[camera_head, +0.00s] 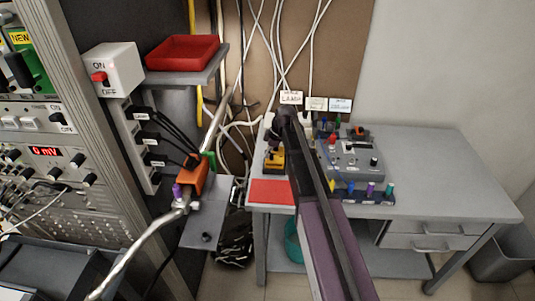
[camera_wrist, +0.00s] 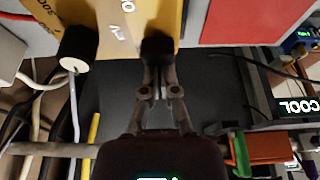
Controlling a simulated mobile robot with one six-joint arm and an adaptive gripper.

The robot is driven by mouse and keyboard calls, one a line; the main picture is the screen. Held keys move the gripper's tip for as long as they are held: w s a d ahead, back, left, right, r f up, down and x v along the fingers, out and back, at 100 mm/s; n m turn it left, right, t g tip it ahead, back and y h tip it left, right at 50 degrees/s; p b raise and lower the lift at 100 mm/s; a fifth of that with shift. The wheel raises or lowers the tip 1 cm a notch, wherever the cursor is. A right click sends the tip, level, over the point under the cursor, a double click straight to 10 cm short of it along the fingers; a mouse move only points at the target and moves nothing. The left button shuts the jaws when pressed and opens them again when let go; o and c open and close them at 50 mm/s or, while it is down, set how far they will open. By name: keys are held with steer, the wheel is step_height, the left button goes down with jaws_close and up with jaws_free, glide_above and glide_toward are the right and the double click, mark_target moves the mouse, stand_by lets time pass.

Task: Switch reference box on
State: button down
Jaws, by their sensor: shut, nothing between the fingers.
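A yellow box (camera_head: 275,160) with dark parts on it stands at the left back of the grey table, partly hidden by my arm. No label I can read names a reference box. My gripper (camera_wrist: 157,60) is shut and empty, its tips at the panel's lower edge. A dark block lies at the tips; I cannot tell whether it is fingertip or knob, or whether they touch. The fingertips are not clear in the head view.
A grey box with knobs (camera_head: 354,158) and a red mat (camera_head: 271,191) are on the table. At left are a white ON/OFF box (camera_head: 112,70) with a red switch, a red tray (camera_head: 182,51) on a shelf, an orange clamp (camera_head: 195,177) and hanging cables. The table's right side is clear.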

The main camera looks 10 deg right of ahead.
mark_target(273, 155)
steer(key=shift+s+d, duration=0.2)
steer(key=shift+d, duration=0.45)
steer(key=shift+s+d, duration=0.15)
steer(key=shift+d, duration=0.5)
steer(key=shift+a, duration=0.2)
steer(key=shift+w+a, duration=0.2)
steer(key=shift+a, duration=0.25)
steer(key=a, duration=0.2)
steer(key=shift+w+a+r, duration=0.2)
steer(key=shift+w+a, duration=0.1)
steer(key=shift+w, duration=0.05)
steer(key=shift+p+v, duration=0.95)
steer(key=shift+p, duration=0.15)
steer(key=p+v, duration=0.7)
steer(key=shift+d+r, duration=0.2)
steer(key=shift+r, duration=0.1)
steer(key=shift+s, duration=0.1)
